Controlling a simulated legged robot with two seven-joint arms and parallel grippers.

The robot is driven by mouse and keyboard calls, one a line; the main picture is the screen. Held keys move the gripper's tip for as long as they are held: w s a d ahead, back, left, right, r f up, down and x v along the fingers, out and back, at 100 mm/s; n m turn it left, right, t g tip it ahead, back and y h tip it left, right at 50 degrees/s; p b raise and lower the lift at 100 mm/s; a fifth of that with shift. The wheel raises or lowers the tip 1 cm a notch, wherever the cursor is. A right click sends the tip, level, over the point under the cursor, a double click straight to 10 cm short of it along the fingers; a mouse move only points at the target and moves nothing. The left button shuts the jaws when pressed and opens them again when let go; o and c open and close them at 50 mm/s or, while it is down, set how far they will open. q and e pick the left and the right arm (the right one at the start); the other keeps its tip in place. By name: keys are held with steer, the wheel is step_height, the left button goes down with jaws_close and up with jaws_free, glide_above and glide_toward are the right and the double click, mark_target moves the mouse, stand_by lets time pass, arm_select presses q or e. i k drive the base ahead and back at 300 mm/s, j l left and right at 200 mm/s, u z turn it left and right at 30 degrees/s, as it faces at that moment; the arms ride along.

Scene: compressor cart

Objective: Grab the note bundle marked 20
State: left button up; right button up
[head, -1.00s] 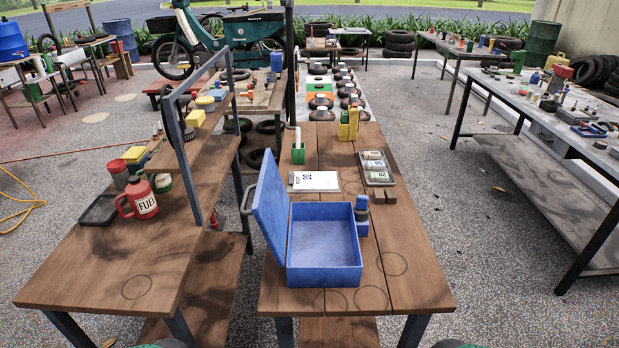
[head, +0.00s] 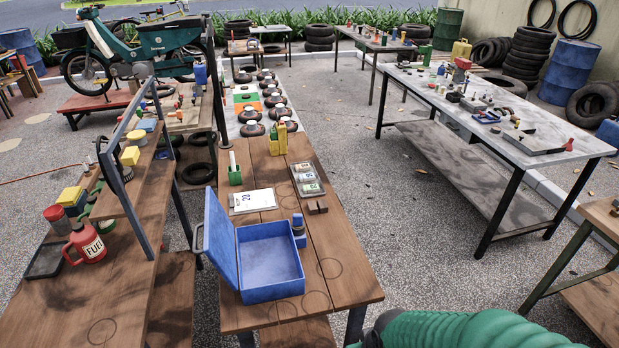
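A dark tray (head: 320,195) lies on the middle wooden table, right of a white sheet. It holds three pale banded bundles in a row: a far one (head: 302,167), a middle one (head: 307,176) and a near one (head: 313,188). Each has a printed marking, too small to read surely, so I cannot tell which is marked 20. My green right arm comes in at the bottom right edge, well short of the tray; its fingertips do not show. My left gripper is out of view.
An open blue box (head: 270,289) with its lid raised stands in front of the tray. A blue stamp-like object (head: 298,228) and small brown blocks (head: 317,207) sit near it. A green holder (head: 235,176) and yellow holder (head: 278,139) stand behind. The table's near right is bare.

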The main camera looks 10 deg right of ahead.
mark_target(311, 188)
steer(key=k+u, duration=0.15)
steer(key=u, duration=0.25)
steer(key=k+u, duration=0.15)
steer(key=u, duration=0.3)
steer(key=k+j+u, duration=0.15)
steer(key=u, duration=0.25)
steer(key=l, duration=1.35)
steer(key=l+u, duration=0.15)
steer(key=l, duration=2.55)
steer(key=l+u, duration=0.1)
steer(key=l, duration=1.2)
steer(key=k, duration=0.05)
